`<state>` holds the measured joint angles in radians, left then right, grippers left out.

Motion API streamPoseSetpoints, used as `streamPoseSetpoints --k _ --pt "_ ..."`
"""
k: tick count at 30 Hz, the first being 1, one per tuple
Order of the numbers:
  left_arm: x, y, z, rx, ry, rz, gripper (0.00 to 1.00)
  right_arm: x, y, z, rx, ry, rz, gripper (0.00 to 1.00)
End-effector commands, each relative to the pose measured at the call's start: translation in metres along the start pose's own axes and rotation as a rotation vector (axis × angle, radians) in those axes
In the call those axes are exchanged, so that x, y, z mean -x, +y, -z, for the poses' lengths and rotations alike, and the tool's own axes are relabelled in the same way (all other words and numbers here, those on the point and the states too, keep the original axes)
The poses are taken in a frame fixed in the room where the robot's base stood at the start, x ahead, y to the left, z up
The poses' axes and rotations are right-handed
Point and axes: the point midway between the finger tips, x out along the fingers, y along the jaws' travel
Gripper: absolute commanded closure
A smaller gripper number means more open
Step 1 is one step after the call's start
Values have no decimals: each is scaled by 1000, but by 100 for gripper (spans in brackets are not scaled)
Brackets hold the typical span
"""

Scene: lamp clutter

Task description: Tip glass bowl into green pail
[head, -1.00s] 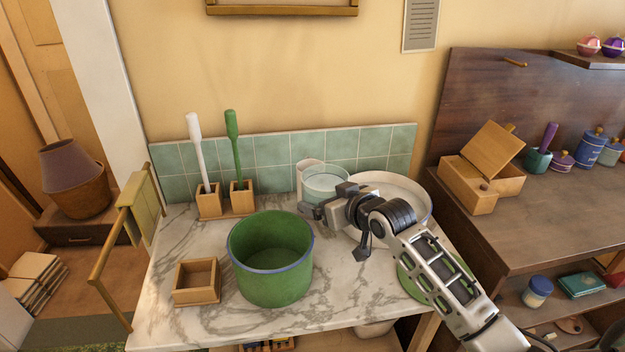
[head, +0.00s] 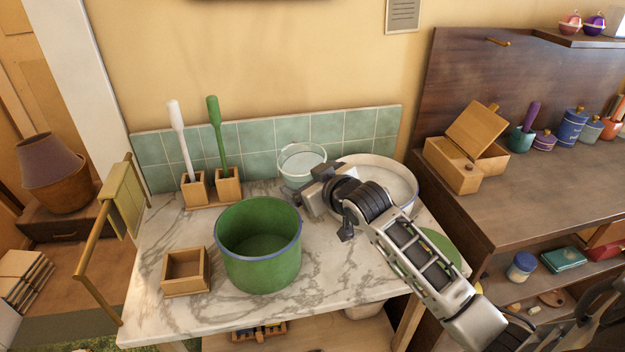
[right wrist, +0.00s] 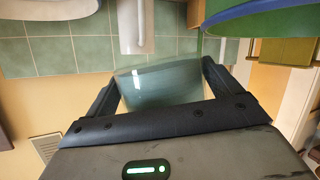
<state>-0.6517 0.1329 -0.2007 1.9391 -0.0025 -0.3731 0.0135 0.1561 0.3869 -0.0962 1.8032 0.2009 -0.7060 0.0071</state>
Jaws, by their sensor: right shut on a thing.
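The clear glass bowl (head: 301,164) is at the back of the marble counter, right of and behind the green pail (head: 262,262). My right gripper (head: 308,188) is shut on the bowl's wall, and the bowl looks upright. In the right wrist view the bowl (right wrist: 158,86) sits between the two dark fingers. I cannot tell its contents. The pail stands upright with a blue rim, and its visible inside looks empty. Its rim also shows at the top right of the right wrist view (right wrist: 255,14). My left gripper is not in view.
A large white basin (head: 400,183) stands behind my right arm. Left of the pail are a small wooden box (head: 185,272) and wooden holders (head: 212,188) with a white and a green utensil. A white cylinder (right wrist: 133,28) shows beyond the bowl. Marble in front is clear.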

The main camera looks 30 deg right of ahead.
Motion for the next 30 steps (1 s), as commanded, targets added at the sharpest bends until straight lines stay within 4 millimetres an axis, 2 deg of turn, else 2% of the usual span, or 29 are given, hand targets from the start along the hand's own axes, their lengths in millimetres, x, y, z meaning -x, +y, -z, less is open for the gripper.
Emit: streamPoseSetpoints --k 9,17,30 --pt "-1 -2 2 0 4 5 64 6 -9 13 147 29 -61 59" --pt "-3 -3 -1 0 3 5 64 6 -20 8 273 46 -114 59" --pt "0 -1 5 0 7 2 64 11 -28 17 380 61 -158 59"
